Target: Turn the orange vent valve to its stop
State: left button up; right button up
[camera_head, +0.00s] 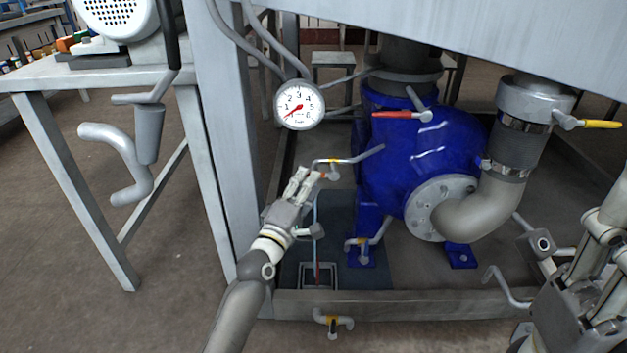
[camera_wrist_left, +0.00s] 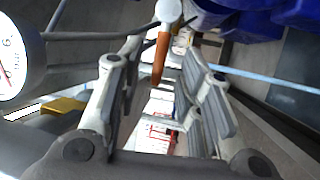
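The orange vent valve handle (camera_head: 332,176) hangs from a small grey pipe left of the blue pump. My left gripper (camera_head: 307,176) reaches up to it from below left, its fingertips close beside the handle. In the left wrist view, the orange handle (camera_wrist_left: 160,58) points down between the two spread fingers (camera_wrist_left: 160,75), nearer the left one. The fingers look open, and I cannot tell whether either touches the handle. At the right edge of the head view, grey parts (camera_head: 590,290) seem to be my right arm; its fingers cannot be made out clearly.
A pressure gauge (camera_head: 300,105) stands above my left gripper. The blue pump (camera_head: 420,165) has a red-handled valve (camera_head: 400,115) on top; a yellow-handled valve (camera_head: 598,124) is at the right. A steel frame post (camera_head: 225,150) stands left of the gripper. Thin pipes run around the handle.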

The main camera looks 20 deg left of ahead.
pick_arm(q)
jog(key=shift+b+x, duration=0.55)
jog(key=shift+x, duration=1.4)
grip_shut()
